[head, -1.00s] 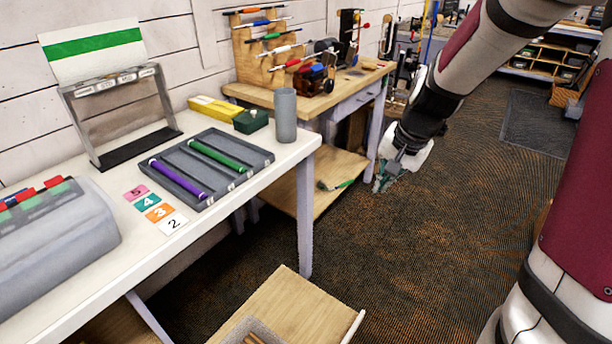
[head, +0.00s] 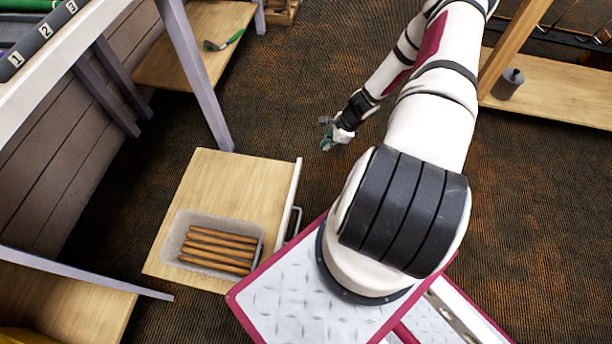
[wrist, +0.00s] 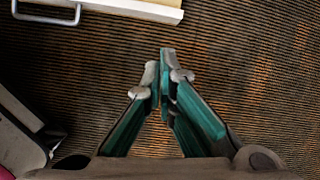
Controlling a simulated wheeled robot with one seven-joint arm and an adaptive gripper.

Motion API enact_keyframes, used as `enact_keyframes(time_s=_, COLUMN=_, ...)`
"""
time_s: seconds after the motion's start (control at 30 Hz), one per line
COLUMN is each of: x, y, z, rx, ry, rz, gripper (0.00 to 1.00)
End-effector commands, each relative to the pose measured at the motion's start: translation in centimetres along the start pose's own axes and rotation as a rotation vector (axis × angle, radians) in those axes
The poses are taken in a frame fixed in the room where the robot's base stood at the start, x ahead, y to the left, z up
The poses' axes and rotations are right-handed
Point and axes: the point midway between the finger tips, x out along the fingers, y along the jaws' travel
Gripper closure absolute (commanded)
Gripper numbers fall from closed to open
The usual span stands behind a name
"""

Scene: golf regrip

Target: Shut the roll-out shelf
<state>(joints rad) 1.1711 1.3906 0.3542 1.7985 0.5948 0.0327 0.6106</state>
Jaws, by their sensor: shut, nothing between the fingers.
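The roll-out shelf (head: 233,180) is a light wooden board low under the white table, pulled out over the carpet in the head view. Its pale front edge (head: 292,195) carries a grey bar handle (head: 294,222). In the wrist view the front edge (wrist: 150,8) shows at the top, with the handle (wrist: 47,12) at the top left. My gripper (head: 328,135) is beyond the shelf's far front corner, apart from it, over carpet. In the wrist view my gripper (wrist: 160,72) has its green fingers together, with nothing between them.
A grey bin (head: 211,243) with several brown rods sits on the shelf. A table leg (head: 197,80) stands at its far side. Open carpet (head: 270,90) surrounds my gripper. A wooden rack (head: 560,90) stands right.

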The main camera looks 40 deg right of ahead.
Motion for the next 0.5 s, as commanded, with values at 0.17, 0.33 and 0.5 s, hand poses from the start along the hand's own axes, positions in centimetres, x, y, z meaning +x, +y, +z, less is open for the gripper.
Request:
enact_keyframes(time_s=0.17, x=5.2, y=2.3, z=-2.5, rx=0.147, ry=-0.009, rz=0.005, gripper=1.00)
enact_keyframes(time_s=0.33, x=6.8, y=3.0, z=-3.0, rx=0.184, ry=-0.011, rz=0.007, gripper=1.00)
enact_keyframes(time_s=0.5, x=9.1, y=3.0, z=-3.1, rx=0.183, ry=-0.010, rz=0.008, gripper=1.00)
